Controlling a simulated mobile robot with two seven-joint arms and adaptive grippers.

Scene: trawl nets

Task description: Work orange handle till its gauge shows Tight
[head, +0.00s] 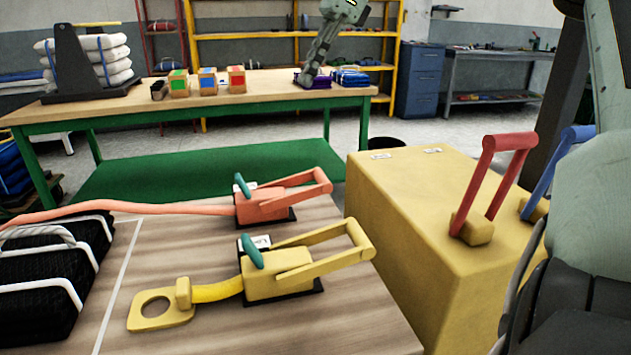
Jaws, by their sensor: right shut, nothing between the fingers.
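The orange ratchet (262,205) sits on a black plate on the wooden table, an orange strap running left from it. Its orange handle (300,188) slants up to the right, ending in a crossbar. A teal lever (242,186) stands at its left end. A small white gauge plate (251,185) shows behind the lever, partly hidden; I cannot read it. My right gripper (535,305) is large and dark at the lower right, well apart from the orange handle; it is shut and empty, its fingertips unclear.
A yellow ratchet (280,275) with its own handle sits nearer me. A yellow cabinet (400,215) with red (498,170) and blue (560,160) levers stands right of the table. Black net bundles (40,310) lie left. A green-legged bench (130,115) is behind.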

